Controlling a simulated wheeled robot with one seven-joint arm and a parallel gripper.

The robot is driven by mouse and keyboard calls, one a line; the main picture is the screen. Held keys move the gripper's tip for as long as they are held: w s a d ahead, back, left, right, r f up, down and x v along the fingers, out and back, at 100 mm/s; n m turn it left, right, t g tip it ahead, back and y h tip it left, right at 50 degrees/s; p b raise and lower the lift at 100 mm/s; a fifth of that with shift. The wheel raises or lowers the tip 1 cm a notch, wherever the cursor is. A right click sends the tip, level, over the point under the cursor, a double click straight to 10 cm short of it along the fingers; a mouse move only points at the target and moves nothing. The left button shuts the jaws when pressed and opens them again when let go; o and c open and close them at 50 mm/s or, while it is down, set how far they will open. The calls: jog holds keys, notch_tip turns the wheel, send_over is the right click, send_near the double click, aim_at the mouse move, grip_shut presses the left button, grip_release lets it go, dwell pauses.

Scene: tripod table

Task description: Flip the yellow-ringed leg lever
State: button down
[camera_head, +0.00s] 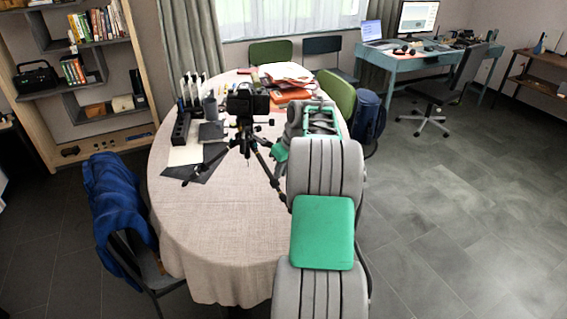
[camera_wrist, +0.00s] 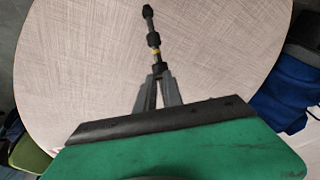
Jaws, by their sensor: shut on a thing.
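A black tripod (camera_head: 246,138) with a camera (camera_head: 247,101) on top stands on the round table (camera_head: 205,235), its legs spread. In the wrist view one dark leg (camera_wrist: 150,28) runs down from the top with a yellow ring (camera_wrist: 155,52) around it. My gripper (camera_wrist: 158,71) has its two grey fingers closed on a small dark piece just below the ring. This appears to be the leg lever, mostly hidden between the fingertips. Whether the lever is up or down cannot be told. In the head view my arm hides the gripper.
On the table's left are a dark organizer (camera_head: 181,127) and papers (camera_head: 186,154); a paper pile (camera_head: 287,73) lies at the back. A chair with a blue jacket (camera_head: 113,200) stands left, a green chair (camera_head: 337,92) back right. The table's front is clear.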

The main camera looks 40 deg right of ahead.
jog(key=shift+w+r+g+p, duration=0.3)
jog(key=shift+g+p, duration=0.2)
jog(key=shift+p, duration=0.15)
jog(key=c, duration=1.5)
grip_release()
jog(key=shift+f, duration=0.1)
jog(key=shift+o, duration=0.2)
jog(key=v, duration=0.7)
jog(key=shift+r+p, duration=0.4)
